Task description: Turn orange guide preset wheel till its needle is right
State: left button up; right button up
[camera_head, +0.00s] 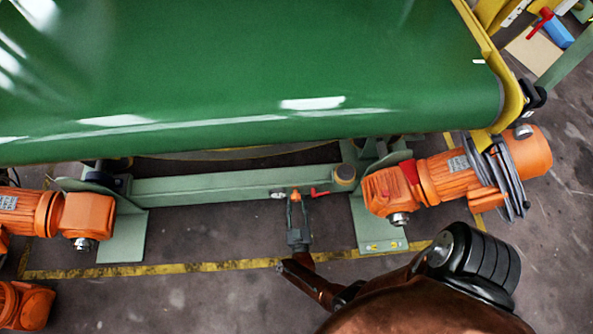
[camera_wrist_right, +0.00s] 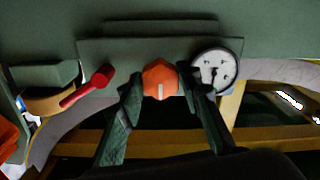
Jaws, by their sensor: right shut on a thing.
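The orange guide preset wheel (camera_wrist_right: 160,80) sits on a green panel in the right wrist view, with a pale mark pointing down from its middle. In the head view the wheel (camera_head: 295,192) is a small orange spot on the green crossbeam. My right gripper (camera_wrist_right: 165,92) is shut on the wheel, one finger at each side; it also shows in the head view (camera_head: 296,203). A round white dial (camera_wrist_right: 214,71) with a dark needle stands beside the wheel, partly behind a finger. Its needle points roughly downward in the wrist view; its scale is too small to read. My left gripper is out of view.
A red lever (camera_wrist_right: 88,86) sits on the wheel's other side, close to a finger; it also shows in the head view (camera_head: 320,192). The green belt (camera_head: 240,70) lies above the crossbeam (camera_head: 220,186). Orange motors (camera_head: 450,175) flank the beam.

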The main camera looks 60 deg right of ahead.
dwell(0.4)
jog(key=o, duration=1.2)
jog(key=shift+c, duration=0.2)
